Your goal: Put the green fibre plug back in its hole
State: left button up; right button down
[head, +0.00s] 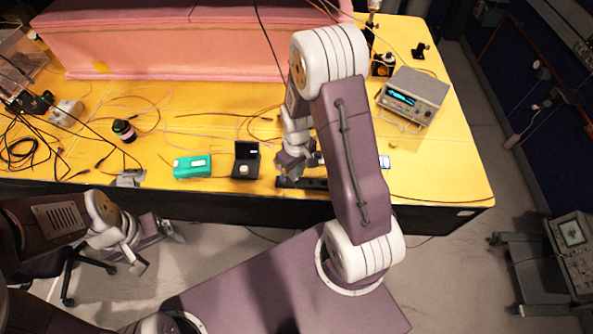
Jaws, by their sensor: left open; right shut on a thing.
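My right gripper (287,172) is shut at the left end of a black bar (312,184) near the table's front edge. What it grips is too small and covered to make out. I cannot pick out the green fibre plug or its hole in this view. The pink foam enclosure (190,50) stands along the back of the yellow table. My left gripper (162,249) is open and empty, in front of the table over the floor, well away from the foam.
A green box (192,167) and an open black case (246,160) stand left of my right gripper. A dark jar (124,131) and loose cables (30,145) lie further left. A grey instrument (413,96) stands at the right. The table's right front is mostly clear.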

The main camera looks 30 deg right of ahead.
jog(key=shift+f, duration=0.25)
jog(key=shift+f+b, duration=0.9)
jog(key=shift+f, duration=0.1)
jog(key=c, duration=1.3)
grip_release()
jog(key=shift+r, duration=0.15)
notch_tip(320, 180, up, 9)
jog(key=shift+f+b, duration=0.1)
jog(key=shift+b, duration=0.2)
